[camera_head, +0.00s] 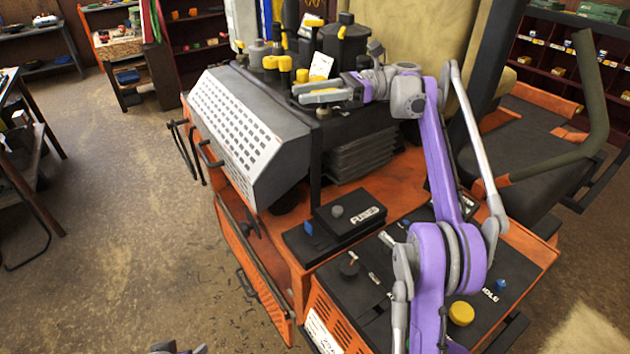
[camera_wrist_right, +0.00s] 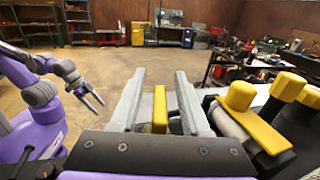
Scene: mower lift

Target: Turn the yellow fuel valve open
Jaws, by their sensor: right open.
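My right gripper (camera_head: 299,93) is open above the dark engine top of the orange mower. In the right wrist view its fingers (camera_wrist_right: 160,90) stand apart on either side of an upright yellow handle (camera_wrist_right: 160,108), which looks like the fuel valve. A gap shows on both sides of the handle, and its lower part is hidden by the gripper body. In the head view several yellow caps cluster near the fingertips, and I cannot tell which is the valve. My left gripper (camera_wrist_right: 92,102) is off to the left in the right wrist view, its thin fingers apart and empty.
More yellow caps (camera_wrist_right: 290,86) stand close on the right in the wrist view. A perforated grey cover (camera_head: 235,118) fronts the engine. The control panel (camera_head: 350,290) with knobs lies nearer. The seat (camera_head: 420,40) stands behind. The floor (camera_head: 110,230) at left is open.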

